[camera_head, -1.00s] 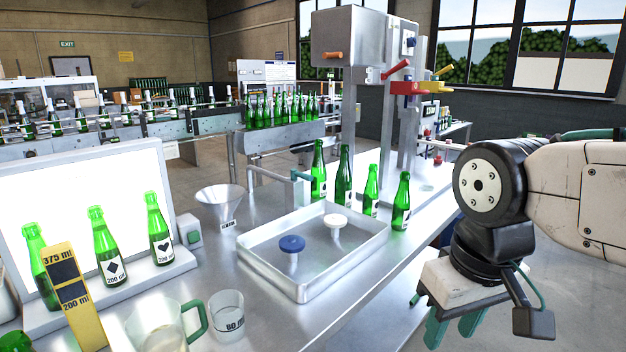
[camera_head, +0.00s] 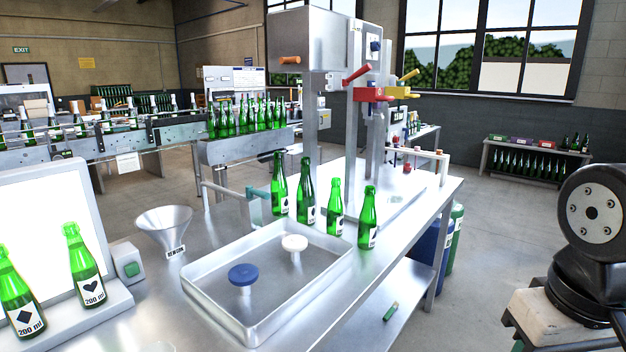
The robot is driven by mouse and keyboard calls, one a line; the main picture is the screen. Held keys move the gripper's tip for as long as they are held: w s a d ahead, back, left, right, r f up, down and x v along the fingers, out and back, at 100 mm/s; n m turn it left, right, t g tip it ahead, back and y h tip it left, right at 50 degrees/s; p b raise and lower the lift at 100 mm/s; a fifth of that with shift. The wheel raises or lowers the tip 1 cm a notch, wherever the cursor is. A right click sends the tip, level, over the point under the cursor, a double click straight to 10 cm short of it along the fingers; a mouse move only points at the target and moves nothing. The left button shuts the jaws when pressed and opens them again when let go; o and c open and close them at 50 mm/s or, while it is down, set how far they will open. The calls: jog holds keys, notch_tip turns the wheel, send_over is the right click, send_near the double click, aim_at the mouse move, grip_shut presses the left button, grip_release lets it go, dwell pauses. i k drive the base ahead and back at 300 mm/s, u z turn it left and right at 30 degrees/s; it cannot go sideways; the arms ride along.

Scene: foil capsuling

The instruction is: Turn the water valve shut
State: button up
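No part is labelled as the water valve. A small grey post with a teal handle (camera_head: 258,192) stands at the tray's back left corner and looks like a tap. A blue round knob (camera_head: 243,274) and a white round knob (camera_head: 294,243) stand upright on short stems inside the metal tray (camera_head: 222,311). A red lever (camera_head: 357,74) sits on the tall machine.
Several green bottles (camera_head: 335,207) stand along the tray's back right side. A funnel (camera_head: 165,226) and a lit panel with bottles (camera_head: 50,225) are at left. The floor (camera_head: 490,230) at right is open.

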aim_at(249, 192)
jog(key=i, duration=1.05)
jog(key=u, duration=0.9)
